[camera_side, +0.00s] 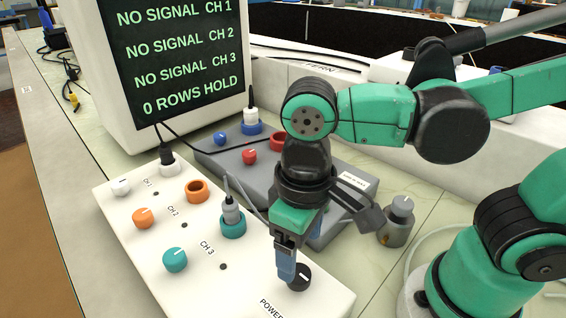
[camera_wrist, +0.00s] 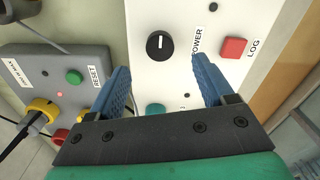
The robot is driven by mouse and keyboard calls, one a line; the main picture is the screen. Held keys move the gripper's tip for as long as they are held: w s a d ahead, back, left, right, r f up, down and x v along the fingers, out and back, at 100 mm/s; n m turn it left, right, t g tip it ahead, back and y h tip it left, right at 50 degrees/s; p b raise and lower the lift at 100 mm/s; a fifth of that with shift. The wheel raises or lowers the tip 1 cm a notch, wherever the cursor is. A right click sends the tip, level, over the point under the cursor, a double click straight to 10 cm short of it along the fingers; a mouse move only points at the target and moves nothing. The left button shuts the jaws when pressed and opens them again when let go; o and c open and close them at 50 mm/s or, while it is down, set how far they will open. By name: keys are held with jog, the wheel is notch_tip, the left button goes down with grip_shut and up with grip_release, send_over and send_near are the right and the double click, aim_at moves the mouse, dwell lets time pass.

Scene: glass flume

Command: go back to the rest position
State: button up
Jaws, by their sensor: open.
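My gripper (camera_side: 286,266) points down over the front end of the white panel (camera_side: 330,303) in the side view. In the wrist view my gripper (camera_wrist: 160,66) has its blue fingers spread wide with nothing between the pads. The black POWER knob (camera_wrist: 160,46) lies just beyond the gap between the fingertips, its white mark pointing up in that picture. The knob (camera_side: 300,277) also shows beside the fingers in the side view. I cannot tell whether a finger touches it.
A monitor (camera_side: 175,60) reads NO SIGNAL for three channels and 0 ROWS HOLD. The white panel bears coloured knobs, sockets, a plugged cable (camera_side: 232,212) and a red LOG button (camera_wrist: 233,47). A grey box (camera_wrist: 60,85) with a green RESET button (camera_wrist: 75,76) and a grey knobbed cylinder (camera_side: 399,222) stand close by.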

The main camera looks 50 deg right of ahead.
jog(key=shift+w+d, duration=0.25)
jog(key=shift+d, duration=0.05)
jog(key=w+d+r+m+t, duration=0.1)
jog(key=w+d+m+t, duration=0.1)
jog(key=w+d+t, duration=0.5)
jog(key=d, duration=0.5)
jog(key=shift+r+m, duration=0.3)
jog(key=shift+m, duration=0.1)
jog(key=shift+w, duration=0.1)
jog(key=shift+c, duration=0.2)
